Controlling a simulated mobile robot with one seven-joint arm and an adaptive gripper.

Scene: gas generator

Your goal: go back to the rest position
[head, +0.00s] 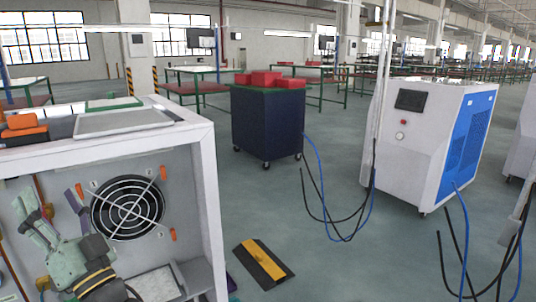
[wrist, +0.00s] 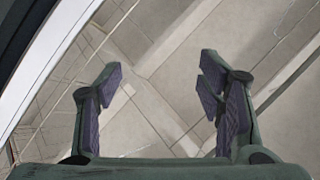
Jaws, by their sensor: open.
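My gripper (wrist: 158,82) is open in the wrist view, its two green fingers with purple pads standing wide apart. Nothing is between the fingers; pale grey, streaked surfaces lie beyond them. In the head view my gripper (head: 48,190) is at the lower left, in front of the open face of a white cabinet (head: 207,190). It is left of a round black fan grille (head: 127,208) on the cabinet's grey inner panel. I cannot tell how far it is from that panel. Orange tabs (head: 163,173) sit around the grille.
Orange items (head: 24,128) and a grey flat panel (head: 125,122) lie on the cabinet top. A black and yellow floor ramp (head: 263,263) lies right of the cabinet. A dark wheeled cart (head: 267,125) and a white and blue machine (head: 430,140) stand beyond, with loose cables between them.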

